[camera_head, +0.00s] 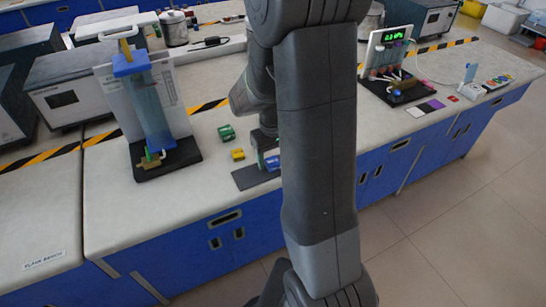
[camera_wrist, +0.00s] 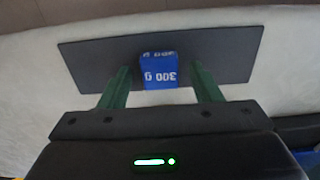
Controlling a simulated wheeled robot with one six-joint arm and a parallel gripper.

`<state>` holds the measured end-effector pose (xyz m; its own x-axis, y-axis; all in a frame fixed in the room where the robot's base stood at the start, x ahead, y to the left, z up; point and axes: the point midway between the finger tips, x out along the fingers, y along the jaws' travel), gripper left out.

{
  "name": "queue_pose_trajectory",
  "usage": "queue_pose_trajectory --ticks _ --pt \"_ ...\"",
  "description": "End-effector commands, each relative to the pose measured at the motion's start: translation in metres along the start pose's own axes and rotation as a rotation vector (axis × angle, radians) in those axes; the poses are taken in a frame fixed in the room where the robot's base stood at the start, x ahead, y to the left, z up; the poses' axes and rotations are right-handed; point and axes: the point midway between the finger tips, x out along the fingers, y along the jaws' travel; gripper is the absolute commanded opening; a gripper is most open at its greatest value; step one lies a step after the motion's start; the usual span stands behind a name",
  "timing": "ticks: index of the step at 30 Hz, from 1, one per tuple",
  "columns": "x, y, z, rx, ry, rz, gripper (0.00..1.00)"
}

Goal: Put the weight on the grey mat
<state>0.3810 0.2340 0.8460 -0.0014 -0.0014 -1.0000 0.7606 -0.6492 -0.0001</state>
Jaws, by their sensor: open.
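In the wrist view, a blue block weight (camera_wrist: 158,72) marked "300 g" sits on the dark grey mat (camera_wrist: 225,55), near its middle. My gripper (camera_wrist: 160,80) is open, with one green finger on each side of the weight. Whether the fingers touch it I cannot tell; gaps seem to show on both sides. In the head view, a bit of the blue weight (camera_head: 272,163) and the left part of the mat (camera_head: 246,180) show on the bench beside my arm. My arm hides the rest of the mat and most of the gripper there.
A green block (camera_head: 227,132) and a yellow block (camera_head: 237,155) stand on the bench left of my arm. A stand with a blue column (camera_head: 155,110) is further left. A panel with a green display (camera_head: 390,55) stands at the right. The bench's front edge is close to the mat.

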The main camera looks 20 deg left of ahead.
Motion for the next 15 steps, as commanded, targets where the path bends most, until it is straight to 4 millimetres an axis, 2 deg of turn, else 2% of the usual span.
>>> queue_pose_trajectory --ticks 9,15 --pt "-0.065 0.000 -0.001 0.000 0.008 0.001 0.58" --pt "-0.101 0.000 -0.001 0.000 0.005 0.000 0.58"
